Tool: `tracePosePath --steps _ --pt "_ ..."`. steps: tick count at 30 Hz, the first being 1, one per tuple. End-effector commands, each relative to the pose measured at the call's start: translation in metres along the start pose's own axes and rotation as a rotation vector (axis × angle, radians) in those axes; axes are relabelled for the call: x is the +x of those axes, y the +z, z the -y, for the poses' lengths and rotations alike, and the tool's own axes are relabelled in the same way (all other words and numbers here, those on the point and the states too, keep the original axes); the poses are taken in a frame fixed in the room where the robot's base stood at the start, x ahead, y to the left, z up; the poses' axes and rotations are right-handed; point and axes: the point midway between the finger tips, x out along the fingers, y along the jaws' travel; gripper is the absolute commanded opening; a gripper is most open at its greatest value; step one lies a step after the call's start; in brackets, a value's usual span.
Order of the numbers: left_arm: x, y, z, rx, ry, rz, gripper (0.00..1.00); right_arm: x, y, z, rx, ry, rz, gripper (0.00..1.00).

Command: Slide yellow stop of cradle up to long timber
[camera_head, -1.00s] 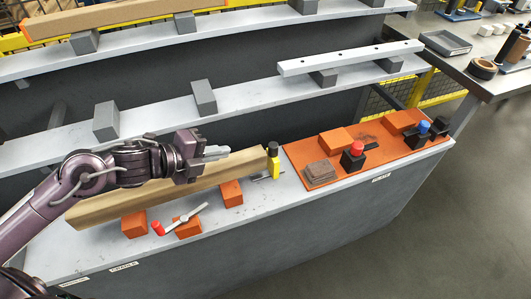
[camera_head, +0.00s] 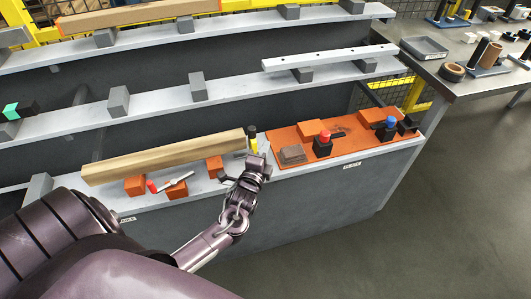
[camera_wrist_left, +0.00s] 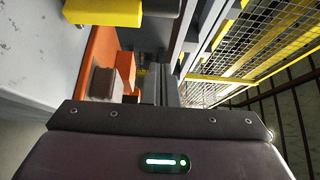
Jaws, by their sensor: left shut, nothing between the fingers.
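The long timber (camera_head: 165,158) lies on orange cradle blocks (camera_head: 214,167) on the lowest grey shelf. The yellow stop (camera_head: 253,144) with its black top stands at the timber's right end in the head view. Whether stop and timber touch, I cannot tell. A lever with a red end (camera_head: 152,187) lies in front of the timber. My left gripper (camera_head: 257,160) is shut and empty, just in front of the stop, hiding its lower part. The left wrist view shows a yellow part, probably the stop (camera_wrist_left: 103,12), at the top left. My right gripper is out of view.
To the right, an orange board (camera_head: 345,146) holds a red-topped post (camera_head: 324,146), a blue-topped post (camera_head: 388,130) and brown plates (camera_head: 292,154). Shelves with grey blocks rise behind. Open floor lies in front.

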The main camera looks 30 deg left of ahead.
Motion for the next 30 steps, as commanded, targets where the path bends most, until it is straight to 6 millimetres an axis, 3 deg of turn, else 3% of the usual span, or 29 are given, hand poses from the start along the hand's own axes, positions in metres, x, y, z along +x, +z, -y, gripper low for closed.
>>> tracePosePath --steps 3,9,18,30 --pt "0.028 0.0 0.002 -0.002 -0.003 0.001 0.0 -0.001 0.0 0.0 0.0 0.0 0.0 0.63" --pt "0.064 0.0 0.002 -0.003 -0.002 0.001 0.0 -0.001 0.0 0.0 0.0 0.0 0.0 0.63" --pt "0.049 0.034 0.001 -0.001 0.001 -0.001 0.0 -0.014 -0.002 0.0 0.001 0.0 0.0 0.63" --pt "0.048 0.038 0.001 -0.002 0.0 -0.002 0.0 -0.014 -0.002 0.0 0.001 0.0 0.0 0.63"
